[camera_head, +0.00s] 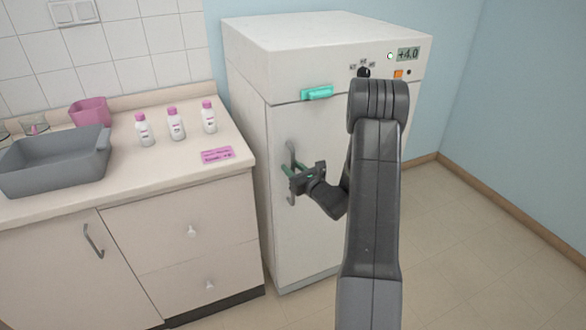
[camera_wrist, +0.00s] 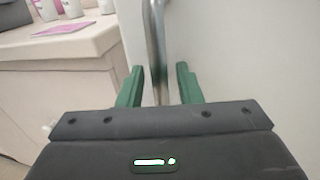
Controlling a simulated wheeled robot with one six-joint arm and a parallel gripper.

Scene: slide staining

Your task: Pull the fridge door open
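The fridge (camera_head: 310,210) is a white upright cabinet with its door closed. Its vertical metal door handle (camera_head: 291,158) is on the left side of the door. My gripper (camera_head: 286,170) is at the handle, with my arm reaching in from the right. In the wrist view the handle (camera_wrist: 156,50) runs between the two green fingers of my gripper (camera_wrist: 158,80). The fingers are apart, with a gap to the bar on both sides. My arm hides part of the door's right side.
The counter (camera_head: 180,165) stands left of the fridge, holding a grey basin (camera_head: 55,165), a pink container (camera_head: 90,111), three bottles with pink caps (camera_head: 175,124) and a pink card (camera_head: 217,155). A teal piece (camera_head: 317,93) is at the door's top edge. Floor (camera_head: 460,230) to the right is clear.

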